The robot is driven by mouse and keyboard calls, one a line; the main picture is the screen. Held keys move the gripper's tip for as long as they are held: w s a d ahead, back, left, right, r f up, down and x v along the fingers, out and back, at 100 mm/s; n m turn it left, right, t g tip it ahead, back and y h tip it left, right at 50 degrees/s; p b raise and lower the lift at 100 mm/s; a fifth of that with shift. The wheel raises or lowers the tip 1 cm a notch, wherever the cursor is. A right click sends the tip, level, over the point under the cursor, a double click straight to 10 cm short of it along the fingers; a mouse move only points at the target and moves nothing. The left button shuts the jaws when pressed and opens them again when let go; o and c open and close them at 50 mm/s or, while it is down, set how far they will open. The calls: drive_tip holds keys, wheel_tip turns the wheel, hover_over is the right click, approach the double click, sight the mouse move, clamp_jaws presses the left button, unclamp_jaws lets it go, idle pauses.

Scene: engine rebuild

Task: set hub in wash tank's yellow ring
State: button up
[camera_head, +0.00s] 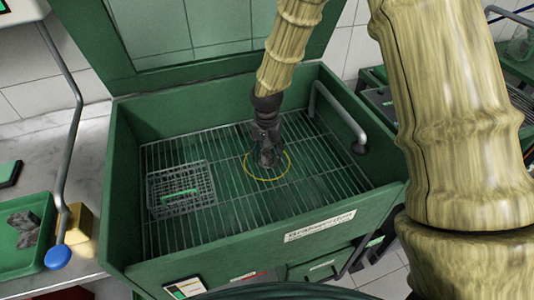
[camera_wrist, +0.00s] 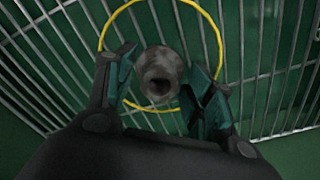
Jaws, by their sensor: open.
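The hub (camera_head: 267,158), a grey rounded cylinder with a dark hole, is in the green wash tank (camera_head: 122,190), inside the yellow ring (camera_head: 262,180) on the wire grate. In the wrist view the hub (camera_wrist: 160,70) shows between my gripper's fingers, with the yellow ring (camera_wrist: 219,40) curving around it. My gripper (camera_head: 266,142) points down over the ring. Its fingers are open on either side of the hub, and gaps seem to show beside it. The hub looks upright and resting on the grate, but its base is partly hidden.
A wire basket (camera_head: 181,188) with a green handle sits on the grate at left. A grey curved pipe (camera_head: 340,115) rises at the tank's right side. The raised lid (camera_head: 120,50) stands behind. A green tray (camera_head: 22,255) with grey parts lies left of the tank. The front grate is clear.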

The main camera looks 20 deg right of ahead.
sight(267, 153)
wheel_tip(267, 153, up, 12)
drive_tip(key=shift+b, duration=0.3)
idle(0.3)
drive_tip(key=shift+r, duration=0.1)
idle(1.2)
